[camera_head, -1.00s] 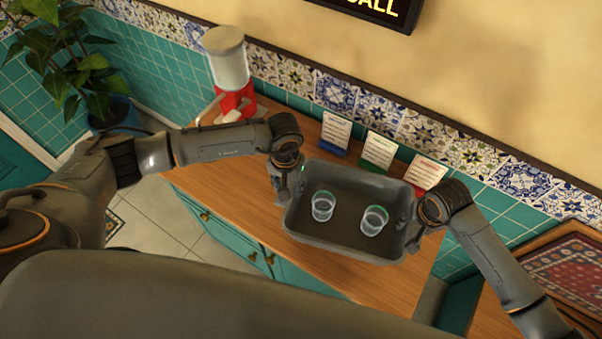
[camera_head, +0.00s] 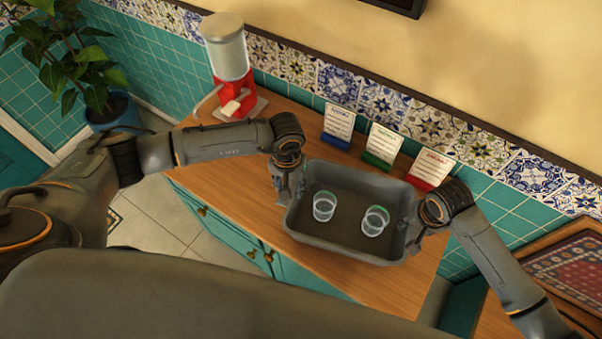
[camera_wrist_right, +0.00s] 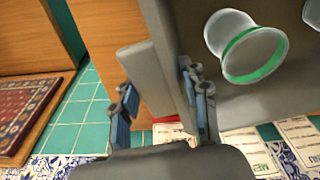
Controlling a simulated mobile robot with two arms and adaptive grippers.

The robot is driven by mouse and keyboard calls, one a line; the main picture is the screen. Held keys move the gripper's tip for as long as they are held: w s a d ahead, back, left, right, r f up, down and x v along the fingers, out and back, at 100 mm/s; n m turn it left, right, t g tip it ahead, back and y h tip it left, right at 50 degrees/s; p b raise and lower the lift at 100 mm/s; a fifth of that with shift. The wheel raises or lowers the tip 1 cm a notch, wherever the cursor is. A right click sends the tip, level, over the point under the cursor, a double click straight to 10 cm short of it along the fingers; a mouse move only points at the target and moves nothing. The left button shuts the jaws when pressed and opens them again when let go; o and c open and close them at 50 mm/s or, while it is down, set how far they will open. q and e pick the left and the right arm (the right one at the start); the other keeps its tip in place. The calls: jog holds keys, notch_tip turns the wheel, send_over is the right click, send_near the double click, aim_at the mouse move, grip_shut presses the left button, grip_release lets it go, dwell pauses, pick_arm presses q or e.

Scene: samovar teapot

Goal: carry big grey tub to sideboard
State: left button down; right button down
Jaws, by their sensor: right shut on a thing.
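The big grey tub (camera_head: 340,252) is level over the right part of the sideboard (camera_head: 225,165), which has a wooden top and teal doors. I cannot tell whether the tub's bottom touches the top. Two clear cups with green rims, a left cup (camera_head: 323,207) and a right cup (camera_head: 375,220), stand inside it. My left gripper (camera_head: 281,190) is at the tub's left end, closed on it, its fingertips partly hidden. My right gripper (camera_head: 420,228) is shut on the tub's right end; the right wrist view shows its fingers (camera_wrist_right: 160,100) either side of the grey end piece.
Three cards in stands, blue (camera_head: 338,125), green (camera_head: 382,145) and red (camera_head: 432,168), stand behind the tub near the tiled wall. A red dispenser (camera_head: 235,90) stands at the sideboard's far left. A patterned rug (camera_head: 560,265) on wood lies at right. A potted plant (camera_head: 75,60) is at left.

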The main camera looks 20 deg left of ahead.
pick_arm(q)
jog(key=shift+f, duration=0.4)
pick_arm(e)
jog(key=shift+f, duration=0.5)
pick_arm(q)
jog(key=c, duration=0.7)
grip_release()
jog(key=shift+s+r, duration=0.1)
jog(key=shift+r, duration=0.05)
jog(key=shift+c, duration=0.2)
pick_arm(e)
jog(key=c, duration=0.7)
grip_release()
jog(key=shift+s+r, duration=0.15)
jog(key=shift+r, duration=0.05)
jog(key=shift+r, duration=0.25)
pick_arm(q)
notch_tip(320, 180, up, 12)
pick_arm(e)
jog(key=r, duration=0.3)
jog(key=s+r, duration=0.1)
jog(key=r, duration=0.7)
jog(key=shift+s+r, duration=0.2)
jog(key=shift+s, duration=0.1)
